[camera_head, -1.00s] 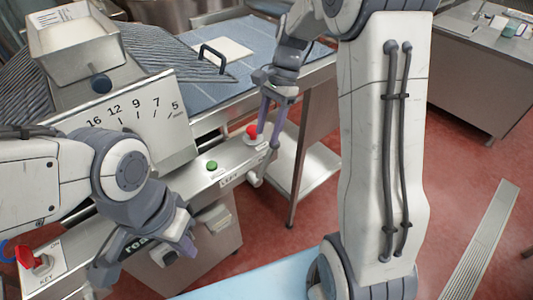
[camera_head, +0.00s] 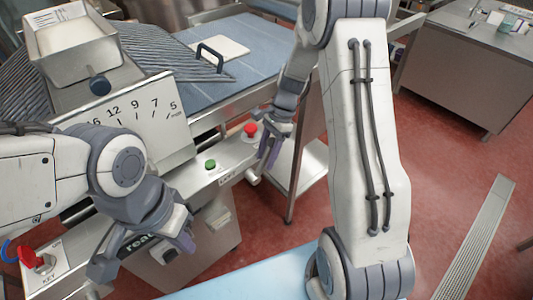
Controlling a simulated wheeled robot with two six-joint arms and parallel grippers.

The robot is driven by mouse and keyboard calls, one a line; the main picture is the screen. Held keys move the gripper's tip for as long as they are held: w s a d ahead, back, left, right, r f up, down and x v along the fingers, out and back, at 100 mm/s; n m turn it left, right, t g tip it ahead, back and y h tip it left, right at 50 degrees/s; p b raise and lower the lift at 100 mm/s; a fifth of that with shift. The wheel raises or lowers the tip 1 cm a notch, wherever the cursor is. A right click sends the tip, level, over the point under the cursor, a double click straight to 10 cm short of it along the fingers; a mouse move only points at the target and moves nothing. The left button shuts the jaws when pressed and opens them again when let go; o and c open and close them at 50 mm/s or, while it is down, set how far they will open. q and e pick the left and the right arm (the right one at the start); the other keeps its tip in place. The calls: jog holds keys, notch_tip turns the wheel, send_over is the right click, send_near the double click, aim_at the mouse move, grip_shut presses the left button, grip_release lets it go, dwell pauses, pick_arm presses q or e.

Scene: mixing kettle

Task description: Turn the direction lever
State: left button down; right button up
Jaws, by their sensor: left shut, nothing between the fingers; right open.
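The machine's control panel (camera_head: 196,178) runs diagonally across the view, with a green button (camera_head: 210,165) and a red button (camera_head: 250,129). A small metal knob or lever (camera_head: 252,177) sticks out near the panel's right end; I cannot tell for sure that it is the direction lever. My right gripper (camera_head: 266,158) is open, its fingers pointing down just right of the red button and close to that metal part. Whether it touches is unclear. My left gripper (camera_head: 187,242) is shut and empty, in front of the panel's lower left part.
A red key switch (camera_head: 38,262) sits at the panel's left end. A numbered plate (camera_head: 150,125) and metal tray (camera_head: 75,40) stand above the panel. A blue belt surface (camera_head: 235,65) lies behind.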

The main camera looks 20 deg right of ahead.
grip_shut()
dwell(1.4)
